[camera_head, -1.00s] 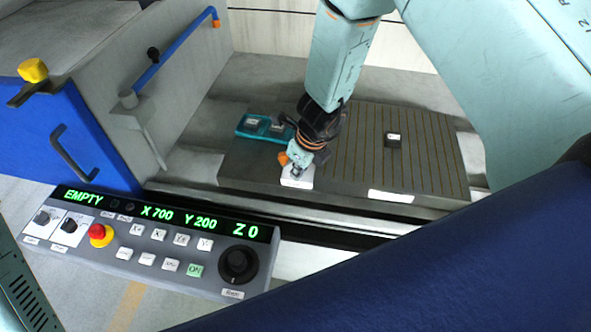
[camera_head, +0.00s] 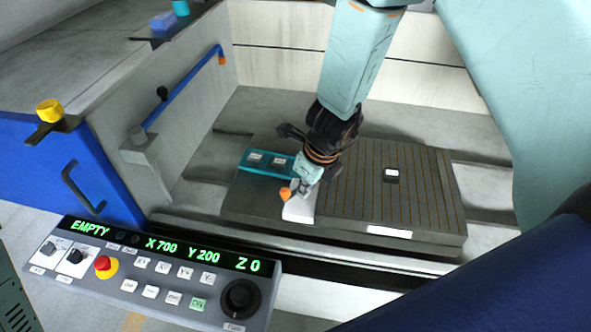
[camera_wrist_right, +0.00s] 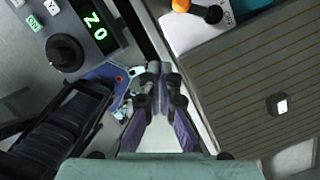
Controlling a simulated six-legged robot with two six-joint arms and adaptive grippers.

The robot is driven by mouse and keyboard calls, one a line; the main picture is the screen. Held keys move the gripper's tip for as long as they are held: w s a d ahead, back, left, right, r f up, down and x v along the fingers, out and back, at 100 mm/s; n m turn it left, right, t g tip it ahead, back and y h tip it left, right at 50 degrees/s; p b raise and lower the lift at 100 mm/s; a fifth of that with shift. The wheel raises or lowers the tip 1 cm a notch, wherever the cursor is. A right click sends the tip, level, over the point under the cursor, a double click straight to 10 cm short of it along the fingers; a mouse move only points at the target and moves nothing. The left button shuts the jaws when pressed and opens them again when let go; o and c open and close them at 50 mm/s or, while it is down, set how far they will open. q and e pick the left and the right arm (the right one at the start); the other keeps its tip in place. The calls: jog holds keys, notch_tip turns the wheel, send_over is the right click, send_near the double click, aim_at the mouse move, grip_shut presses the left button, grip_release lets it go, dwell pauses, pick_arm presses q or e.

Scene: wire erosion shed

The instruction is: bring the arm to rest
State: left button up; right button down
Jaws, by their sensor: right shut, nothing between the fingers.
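My right gripper (camera_head: 300,191) shows in the head view at the end of my pale teal arm, which comes down from the top. Its two fingers are closed together with nothing between them, seen clearly in the wrist view (camera_wrist_right: 160,72). In the head view it overlaps the white block (camera_head: 299,212). In the wrist view the fingertips appear apart from that block (camera_wrist_right: 190,32), which lies beyond them at the top. An orange knob (camera_head: 286,194) sits at the block. My left gripper is not in view.
The grooved worktable (camera_head: 350,200) carries a teal tray (camera_head: 250,169) with two inserts and a small black block (camera_head: 390,175). A control panel (camera_head: 150,275) reading EMPTY, X 700, Y 200, Z 0 stands at front left. A blue pipe rail (camera_head: 184,86) runs along the left wall.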

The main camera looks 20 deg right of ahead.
jog(key=shift+w, duration=0.1)
jog(key=s+d+f+n+h+b, duration=0.2)
jog(key=s+d+f+n+b, duration=0.15)
jog(key=f+n, duration=0.45)
jog(key=s+d+f+n+h+b, duration=0.1)
jog(key=s+d+f+n+b, duration=0.3)
jog(key=n, duration=0.8)
pick_arm(q)
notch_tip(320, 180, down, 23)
jog(key=b, duration=1.5)
pick_arm(e)
jog(key=s+a+f+n+g, duration=0.1)
jog(key=s+f+n, duration=0.4)
jog(key=s+f, duration=0.6)
jog(key=s+a+f+n+g+y, duration=0.1)
jog(key=s+a+f+n, duration=0.2)
jog(key=s+f, duration=0.8)
jog(key=shift+a+f+n+y, duration=0.2)
jog(key=shift+a+n+y, duration=0.15)
jog(key=shift+n, duration=0.65)
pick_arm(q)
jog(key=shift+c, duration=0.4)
pick_arm(e)
jog(key=shift+a, duration=0.1)
